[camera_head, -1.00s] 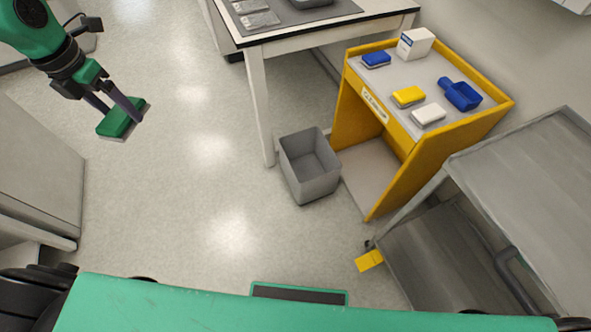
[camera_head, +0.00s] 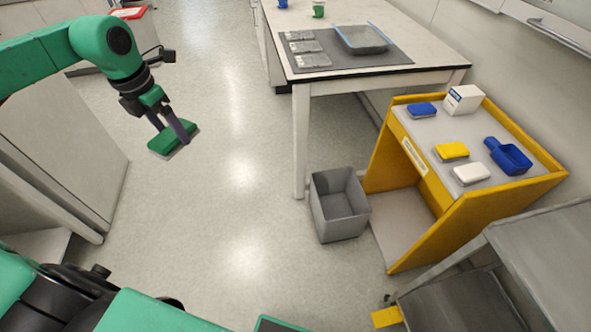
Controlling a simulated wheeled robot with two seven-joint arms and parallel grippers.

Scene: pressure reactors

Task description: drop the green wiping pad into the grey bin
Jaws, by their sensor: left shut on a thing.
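The green wiping pad (camera_head: 160,143) with a pale underside is in my left gripper (camera_head: 176,134) at the upper left of the head view. The two fingers are shut on it and hold it in the air over open floor. The grey bin (camera_head: 341,206) stands on the floor right of the middle, beside the yellow cart. Its open top faces up, and I see no contents in it. The pad is well to the left of the bin, apart from it. My right gripper is not in view.
The yellow cart (camera_head: 449,225) holds a blue pad (camera_head: 422,109), yellow pad (camera_head: 452,150), white pad (camera_head: 471,173), blue scoop (camera_head: 509,155) and white box (camera_head: 463,99). A white table (camera_head: 298,88) stands behind the bin. A grey metal trolley (camera_head: 548,253) is at the right. Floor between pad and bin is clear.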

